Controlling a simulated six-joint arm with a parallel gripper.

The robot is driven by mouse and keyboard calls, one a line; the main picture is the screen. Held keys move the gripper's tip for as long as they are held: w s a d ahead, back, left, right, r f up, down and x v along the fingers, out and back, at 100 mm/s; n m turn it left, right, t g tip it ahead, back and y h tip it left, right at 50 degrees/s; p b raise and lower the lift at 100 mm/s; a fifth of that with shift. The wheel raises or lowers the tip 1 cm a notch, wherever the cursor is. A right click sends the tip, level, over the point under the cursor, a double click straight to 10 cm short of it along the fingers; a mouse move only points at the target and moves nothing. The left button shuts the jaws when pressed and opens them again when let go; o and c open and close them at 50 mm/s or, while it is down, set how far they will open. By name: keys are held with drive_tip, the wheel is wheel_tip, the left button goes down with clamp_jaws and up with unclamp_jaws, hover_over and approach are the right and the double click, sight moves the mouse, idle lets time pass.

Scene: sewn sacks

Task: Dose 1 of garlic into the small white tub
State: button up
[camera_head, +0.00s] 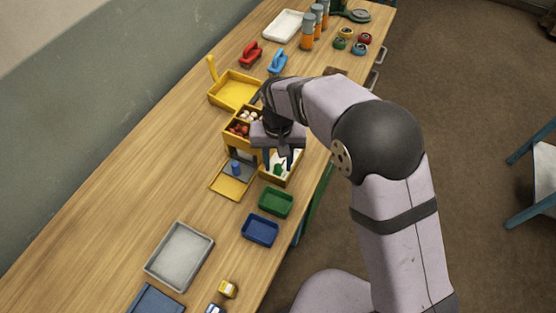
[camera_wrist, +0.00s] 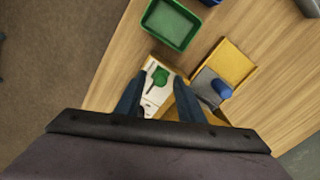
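Small pale bulbs, probably the garlic (camera_head: 250,115), lie in the rear compartment of a wooden box, partly behind my arm. I cannot pick out a small white tub for certain. A white tray (camera_head: 283,25) stands at the far end of the table. My gripper (camera_head: 278,163) points down over the box's front right part. In the wrist view, its two fingers (camera_wrist: 160,100) are apart with nothing held. Beyond them, a green object with a dark stem (camera_wrist: 160,76) lies on a white surface (camera_wrist: 153,97); it also shows in the head view (camera_head: 278,169).
Reddish-brown items (camera_head: 238,128) fill a neighbouring compartment. Green (camera_head: 276,202) and blue (camera_head: 260,230) trays lie nearer the front. A larger yellow tray (camera_head: 234,91) is behind the box.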

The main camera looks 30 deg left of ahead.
sight(285, 159)
clamp_jaws()
drive_tip(key=shift+w+r+p, duration=0.1)
drive_tip(key=shift+w+p, duration=0.25)
drive_tip(key=shift+w, duration=1.85)
drive_tip(key=shift+o, duration=0.5)
unclamp_jaws()
drive_tip(key=shift+w, duration=0.1)
wheel_tip(285, 159, up, 7)
drive_tip(key=b, duration=0.2)
drive_tip(key=shift+r, duration=0.15)
